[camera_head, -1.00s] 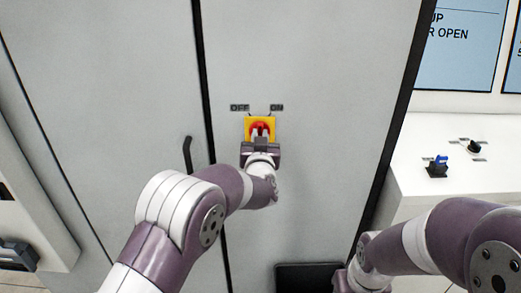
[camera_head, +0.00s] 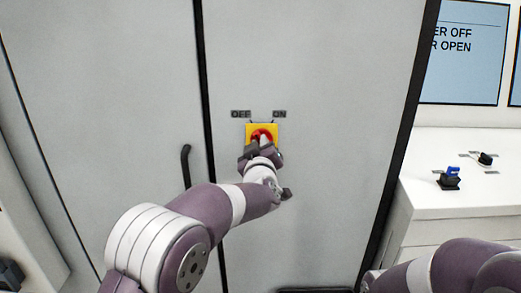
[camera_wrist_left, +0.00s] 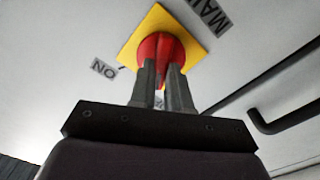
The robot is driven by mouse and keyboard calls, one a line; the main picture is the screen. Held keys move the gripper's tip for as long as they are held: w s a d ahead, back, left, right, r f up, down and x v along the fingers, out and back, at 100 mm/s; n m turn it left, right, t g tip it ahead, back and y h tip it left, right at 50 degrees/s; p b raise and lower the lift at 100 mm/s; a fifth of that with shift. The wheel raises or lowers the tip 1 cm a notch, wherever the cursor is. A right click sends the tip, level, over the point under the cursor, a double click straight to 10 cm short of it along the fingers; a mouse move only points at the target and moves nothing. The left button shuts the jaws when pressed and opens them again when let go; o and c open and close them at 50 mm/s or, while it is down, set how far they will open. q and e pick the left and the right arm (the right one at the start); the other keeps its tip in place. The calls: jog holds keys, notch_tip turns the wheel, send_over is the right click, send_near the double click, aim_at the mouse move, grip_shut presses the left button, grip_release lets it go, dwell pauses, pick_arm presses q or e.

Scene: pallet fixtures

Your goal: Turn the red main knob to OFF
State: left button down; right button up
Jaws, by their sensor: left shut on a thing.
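The red main knob (camera_head: 266,133) sits on a yellow square plate (camera_head: 249,128) on the grey cabinet door. The OFF label (camera_head: 241,114) is above it on the left and the ON label (camera_head: 279,114) above it on the right. My left gripper (camera_head: 259,141) is shut on the knob and rolled over, with its fingers on the knob's grip. In the left wrist view the two fingers (camera_wrist_left: 162,72) close on either side of the red knob (camera_wrist_left: 149,46). The fingers hide part of the knob's grip. My right gripper is out of view.
A black door handle (camera_head: 186,165) is left of the knob.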

pick_arm(q)
jog(key=shift+f, duration=0.35)
jog(key=c, duration=1.1)
grip_release()
jog(key=shift+r, duration=0.2)
jog(key=shift+s, duration=0.15)
jog(key=s+b, duration=0.3)
jog(key=s, duration=0.9)
jog(key=shift+s, duration=0.3)
